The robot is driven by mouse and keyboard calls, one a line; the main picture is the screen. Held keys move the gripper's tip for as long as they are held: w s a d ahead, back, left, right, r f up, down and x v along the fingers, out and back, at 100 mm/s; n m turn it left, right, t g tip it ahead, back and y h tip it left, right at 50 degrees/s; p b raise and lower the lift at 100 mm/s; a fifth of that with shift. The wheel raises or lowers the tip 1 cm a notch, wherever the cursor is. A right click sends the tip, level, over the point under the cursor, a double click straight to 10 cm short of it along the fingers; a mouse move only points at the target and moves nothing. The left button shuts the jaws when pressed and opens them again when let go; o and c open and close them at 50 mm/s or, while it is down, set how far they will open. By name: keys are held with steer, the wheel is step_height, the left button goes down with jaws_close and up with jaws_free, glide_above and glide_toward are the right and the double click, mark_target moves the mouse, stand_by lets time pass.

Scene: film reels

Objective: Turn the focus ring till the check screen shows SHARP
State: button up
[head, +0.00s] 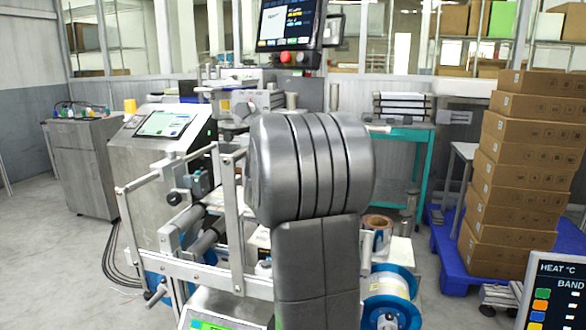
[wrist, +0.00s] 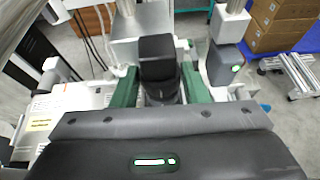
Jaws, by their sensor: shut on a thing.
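In the wrist view my gripper (wrist: 160,84) has a green finger on each side of a dark, round-sided part (wrist: 163,93) with a black block (wrist: 157,58) above it in the picture. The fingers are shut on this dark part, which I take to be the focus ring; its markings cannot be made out. In the head view my grey arm hides the gripper and the ring. A small screen with a green band (head: 212,322) shows at the bottom edge, cut off and unreadable. I cannot tell whether it is the check screen, and no SHARP reading is legible.
A metal frame with rollers (head: 190,262) stands close on the left of my arm. A monitor (head: 287,22) and a panel screen (head: 165,124) stand behind. A HEAT °C display (head: 555,290) is at lower right, below stacked cartons (head: 525,165) on a blue pallet (head: 448,262).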

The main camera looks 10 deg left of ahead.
steer(key=o, duration=1)
steer(key=shift+c, duration=0.2)
steer(key=shift+d+y, duration=0.1)
steer(key=shift+y, duration=0.2)
steer(key=shift+d+n+y, duration=0.2)
steer(key=shift+n+y, duration=0.8)
steer(key=shift+n, duration=0.1)
steer(key=a+p+v, duration=0.1)
steer(key=p+v, duration=0.2)
steer(key=v, duration=1.1)
steer(key=d+m+g+h+p, duration=0.1)
steer(key=d+m+h+p, duration=0.5)
steer(key=d, duration=2.1)
steer(key=shift+w+h+p, duration=0.25)
steer(key=shift+h+p, duration=0.35)
steer(key=shift+p, duration=1.2)
